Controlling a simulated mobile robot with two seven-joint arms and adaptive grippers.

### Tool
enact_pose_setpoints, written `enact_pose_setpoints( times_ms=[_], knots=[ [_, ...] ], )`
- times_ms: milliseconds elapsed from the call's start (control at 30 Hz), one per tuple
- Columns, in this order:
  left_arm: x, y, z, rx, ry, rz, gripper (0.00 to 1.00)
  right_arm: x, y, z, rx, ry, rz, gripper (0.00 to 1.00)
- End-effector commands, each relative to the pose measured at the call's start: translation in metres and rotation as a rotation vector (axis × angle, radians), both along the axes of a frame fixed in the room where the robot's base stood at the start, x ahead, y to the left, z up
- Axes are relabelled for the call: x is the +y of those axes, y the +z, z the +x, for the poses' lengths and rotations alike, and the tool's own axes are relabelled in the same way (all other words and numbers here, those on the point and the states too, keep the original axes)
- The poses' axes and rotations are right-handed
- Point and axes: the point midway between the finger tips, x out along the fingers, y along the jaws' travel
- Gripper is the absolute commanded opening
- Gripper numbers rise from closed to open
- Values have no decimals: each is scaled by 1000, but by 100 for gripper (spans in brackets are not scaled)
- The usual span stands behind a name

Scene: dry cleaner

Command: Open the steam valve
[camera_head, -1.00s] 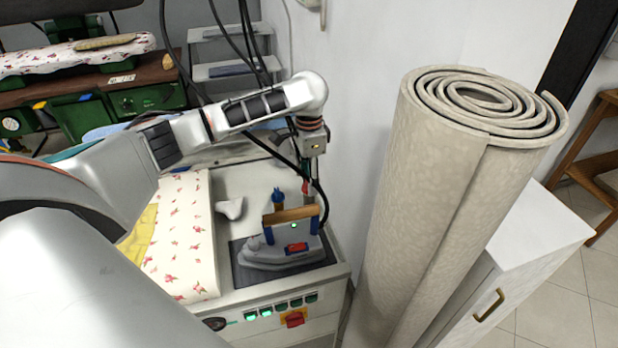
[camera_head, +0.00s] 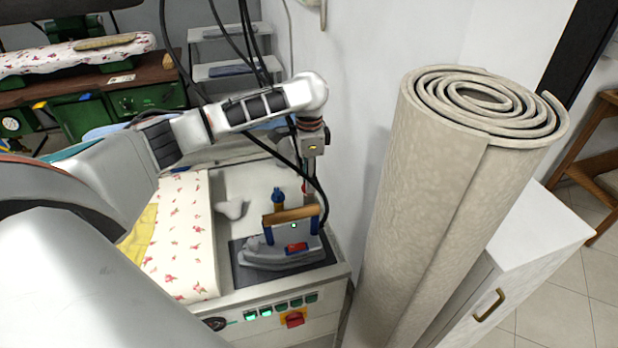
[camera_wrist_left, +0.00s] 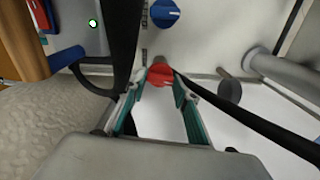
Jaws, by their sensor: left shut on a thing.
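The red valve knob (camera_wrist_left: 162,75) sits between the fingertips of my left gripper (camera_wrist_left: 157,88) in the left wrist view. The fingers are shut on it, one on each side. In the head view my left gripper (camera_head: 307,182) points down behind the iron, at the back right of the ironing station, and the knob is mostly hidden there. A blue knob (camera_wrist_left: 164,13) shows beyond the red one in the left wrist view; a blue-topped part (camera_head: 278,194) also stands behind the iron in the head view.
The iron (camera_head: 283,250) with a wooden handle rests on a dark pad close to the gripper. Black cables hang by the wrist. A white wall and a tall rolled carpet (camera_head: 440,200) stand to the right. A flowered cover (camera_head: 182,235) lies left.

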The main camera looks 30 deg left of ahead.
Motion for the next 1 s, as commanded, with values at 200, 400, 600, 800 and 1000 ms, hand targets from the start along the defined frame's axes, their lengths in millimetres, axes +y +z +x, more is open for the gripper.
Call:
enact_pose_setpoints(
  times_ms=[200, 400, 600, 800, 1000],
  knots=[
    [0, 0, 0, 0, -183, 0, 8, -2, -1, -1, 1, 4, -5, 40],
    [0, 0, 0, 0, -374, 0, 8, -2, -1, -1, 1, 4, -5, 40],
    [0, 0, 0, 1, -564, 1, 8, -1, 0, -1, 1, 2, -3, 40],
    [0, 0, 0, 1, -754, 0, 8, 0, 0, -1, 1, -3, 2, 40],
    [0, 0, 0, 1, -944, 0, 8, 1, 0, 0, 1, -5, 5, 40]
  ],
)
